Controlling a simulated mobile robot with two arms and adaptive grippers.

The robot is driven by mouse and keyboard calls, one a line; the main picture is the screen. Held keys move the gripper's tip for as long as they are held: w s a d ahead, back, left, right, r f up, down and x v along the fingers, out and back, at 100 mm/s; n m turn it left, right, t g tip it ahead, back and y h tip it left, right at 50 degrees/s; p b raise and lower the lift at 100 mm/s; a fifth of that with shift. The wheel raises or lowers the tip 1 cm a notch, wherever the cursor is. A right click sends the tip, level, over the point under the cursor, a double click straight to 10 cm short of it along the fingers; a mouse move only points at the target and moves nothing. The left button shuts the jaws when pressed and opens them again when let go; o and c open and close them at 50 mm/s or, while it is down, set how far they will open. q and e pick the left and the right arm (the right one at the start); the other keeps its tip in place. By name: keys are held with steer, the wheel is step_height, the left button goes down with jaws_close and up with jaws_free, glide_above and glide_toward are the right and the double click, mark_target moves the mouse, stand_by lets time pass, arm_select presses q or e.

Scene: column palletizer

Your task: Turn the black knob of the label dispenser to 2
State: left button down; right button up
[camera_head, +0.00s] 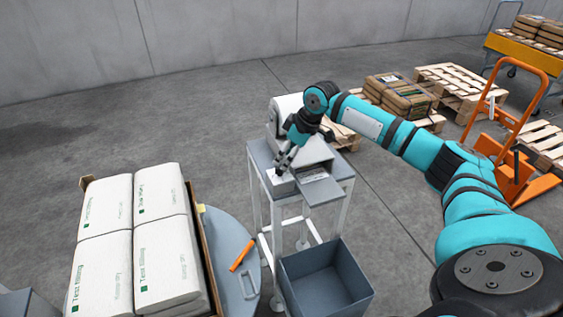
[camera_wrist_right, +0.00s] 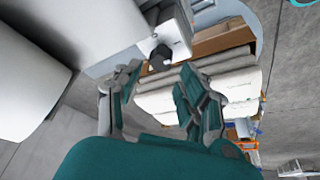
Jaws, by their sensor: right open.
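The label dispenser (camera_head: 312,148) is a light grey machine on a grey stand, in the middle of the head view. Its black knob (camera_wrist_right: 160,57) sticks out of a pale face in the wrist view. My right gripper (camera_head: 282,163) reaches down at the dispenser's left front. In the wrist view my right gripper (camera_wrist_right: 158,78) is open, its two fingers apart, with the knob showing just beyond the gap between the tips. I cannot tell whether a finger touches the knob. The knob's scale marks are too small to read. My left gripper is not in view.
A grey bin (camera_head: 350,286) stands below the dispenser. White sacks (camera_head: 160,210) are stacked at the left, beside a blue-grey round plate (camera_head: 226,226) with an orange-handled tool (camera_head: 243,254). Wooden pallets (camera_head: 460,85) and an orange pallet truck (camera_head: 520,175) stand at the right.

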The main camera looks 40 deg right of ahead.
mark_target(280, 166)
steer(key=shift+x, duration=2.15)
steer(key=shift+c, duration=0.3)
